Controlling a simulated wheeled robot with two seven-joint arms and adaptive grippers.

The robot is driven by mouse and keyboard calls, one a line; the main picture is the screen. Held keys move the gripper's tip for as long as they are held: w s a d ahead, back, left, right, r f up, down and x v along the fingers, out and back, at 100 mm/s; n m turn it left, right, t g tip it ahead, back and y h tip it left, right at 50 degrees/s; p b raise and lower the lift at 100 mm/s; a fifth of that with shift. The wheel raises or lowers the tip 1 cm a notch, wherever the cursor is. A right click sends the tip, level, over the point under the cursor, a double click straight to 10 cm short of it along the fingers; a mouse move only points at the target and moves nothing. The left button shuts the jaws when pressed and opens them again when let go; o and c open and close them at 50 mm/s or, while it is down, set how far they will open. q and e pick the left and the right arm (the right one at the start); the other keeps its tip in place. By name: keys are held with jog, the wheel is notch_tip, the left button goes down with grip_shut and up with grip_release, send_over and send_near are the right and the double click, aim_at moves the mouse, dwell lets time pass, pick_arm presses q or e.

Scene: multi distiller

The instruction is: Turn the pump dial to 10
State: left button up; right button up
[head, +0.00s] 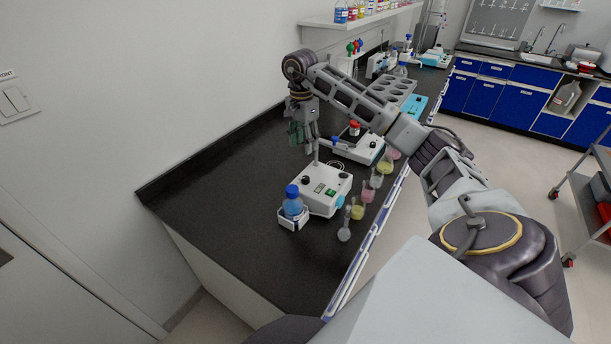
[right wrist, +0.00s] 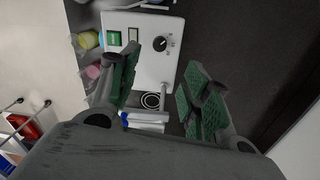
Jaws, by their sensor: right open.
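The white box (head: 326,203) with a green switch and a black dial stands on the dark bench in the head view; I take it as the pump. In the right wrist view, the white box (right wrist: 150,73) has the black dial (right wrist: 160,43) near its right edge; its number is too small to read. My right gripper (head: 303,143) points down behind and above the box in the head view. Its fingers (right wrist: 160,80) are apart and empty in the right wrist view, with the dial beyond their tips, not touched. My left gripper is not in view.
A blue-capped bottle (head: 293,203) stands in a holder at the box's left front. Several flasks with coloured liquid (head: 358,209) line the bench's front edge. Another white device (head: 358,146) stands behind to the right. The bench left of the box is clear.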

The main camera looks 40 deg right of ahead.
jog(key=f, duration=0.1)
send_over(306, 177)
jog(key=shift+w+a+f, duration=0.1)
jog(key=shift+f, duration=1.45)
jog(key=shift+w+f, duration=0.1)
jog(key=shift+f, duration=1.4)
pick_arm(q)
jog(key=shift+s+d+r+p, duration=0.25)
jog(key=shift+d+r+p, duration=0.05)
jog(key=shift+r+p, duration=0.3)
pick_arm(e)
jog(key=shift+s+f, duration=0.2)
jog(key=shift+f, duration=3.05)
jog(key=c, duration=1)
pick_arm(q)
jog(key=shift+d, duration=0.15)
pick_arm(e)
grip_shut()
